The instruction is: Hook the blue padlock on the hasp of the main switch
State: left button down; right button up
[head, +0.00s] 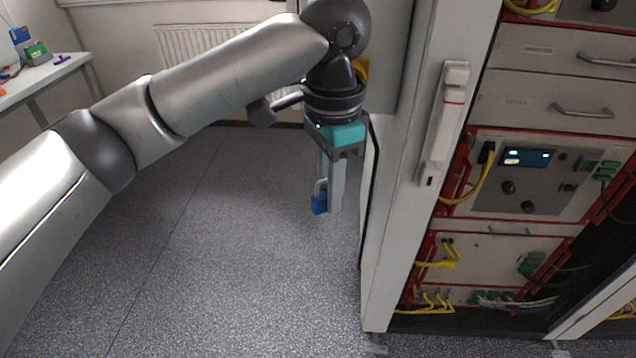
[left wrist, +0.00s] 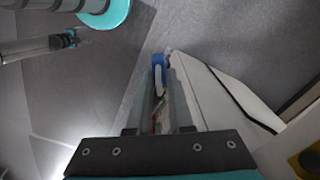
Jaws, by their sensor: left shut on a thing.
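The blue padlock (head: 319,204) hangs at the fingertips of my left gripper (head: 330,208), to the left of the cabinet's side and above the floor. The gripper points down and is shut on the padlock. In the left wrist view the padlock's blue body (left wrist: 158,62) and pale shackle (left wrist: 160,82) show at the far end of the fingers. A yellow part (head: 362,71) on the cabinet side is mostly hidden behind my wrist; a yellow and black part (left wrist: 306,163) shows at the wrist view's lower right corner. I cannot make out the hasp.
The cabinet (head: 395,230) stands close right of the gripper, its open front showing modules and yellow cables. A door handle (head: 443,125) is on its front edge. A radiator (head: 205,50) and a table (head: 45,75) are behind. The floor (head: 230,260) on the left is clear.

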pick_arm(q)
jog(key=shift+w+d+f, duration=0.2)
jog(key=s+a+r+n, duration=0.5)
jog(key=a+r+n, duration=0.15)
jog(key=r, duration=0.25)
jog(key=w+d+n, duration=0.6)
jog(key=w+d, duration=0.1)
jog(key=d, duration=0.1)
jog(key=f+m, duration=0.1)
jog(key=m, duration=0.2)
jog(key=s+a+f+m, duration=0.1)
jog(key=f+m, duration=0.1)
jog(key=m, duration=0.1)
jog(key=a+f+m, duration=0.1)
jog(key=f+m, duration=0.1)
jog(key=m, duration=0.1)
jog(key=shift+s, duration=0.3)
jog(key=m, duration=0.1)
jog(key=f+m, duration=0.1)
jog(key=m, duration=0.1)
jog(key=a+f+m, duration=0.1)
jog(key=shift+s+f+m, duration=0.15)
jog(key=shift+s+m, duration=0.2)
jog(key=m, duration=0.1)
jog(key=f+m, duration=0.1)
jog(key=a+m, duration=0.1)
jog(key=shift+s+f+m, duration=0.25)
jog(key=shift+f+m, duration=0.15)
